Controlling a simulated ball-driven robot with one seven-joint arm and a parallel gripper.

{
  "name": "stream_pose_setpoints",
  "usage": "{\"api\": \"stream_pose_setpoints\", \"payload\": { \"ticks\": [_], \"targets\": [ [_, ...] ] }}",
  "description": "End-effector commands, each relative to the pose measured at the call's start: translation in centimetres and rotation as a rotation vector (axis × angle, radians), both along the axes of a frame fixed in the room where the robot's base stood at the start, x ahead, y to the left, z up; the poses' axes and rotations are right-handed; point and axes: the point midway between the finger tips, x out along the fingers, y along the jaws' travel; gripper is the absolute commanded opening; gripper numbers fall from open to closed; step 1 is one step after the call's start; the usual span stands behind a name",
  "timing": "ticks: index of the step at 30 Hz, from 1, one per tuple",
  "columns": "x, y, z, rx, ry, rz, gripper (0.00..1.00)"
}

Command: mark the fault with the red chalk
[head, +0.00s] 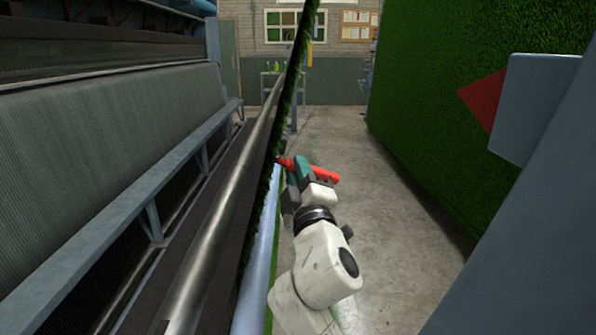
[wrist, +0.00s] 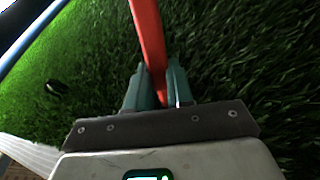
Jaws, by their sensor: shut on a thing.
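My gripper (head: 303,170) is shut on the red chalk (head: 325,175), a red stick that pokes out on both sides of the teal fingers. Its left end lies close to the edge-on green turf (head: 272,155); I cannot tell whether it touches. In the wrist view the chalk (wrist: 150,40) runs up from between the fingers (wrist: 158,80), with turf (wrist: 240,50) filling the background. A small dark oval spot (wrist: 57,88) shows on the turf at left, apart from the chalk; I cannot tell if it is the fault.
A machine with a ribbed grey roller (head: 110,130) and long metal bar (head: 215,215) fills the left. Bare concrete floor (head: 385,225) lies between.

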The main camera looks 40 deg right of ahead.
Motion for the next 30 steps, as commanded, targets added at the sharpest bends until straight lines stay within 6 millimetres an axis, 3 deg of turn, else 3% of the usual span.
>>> {"api": "stream_pose_setpoints", "payload": {
  "ticks": [18,30],
  "targets": [
    [-1.6,1.0,-0.1,0.0,0.001,0.001,0.0],
    [-1.9,0.7,-0.1,0.0,0.001,0.0,0.0]
  ]
}}
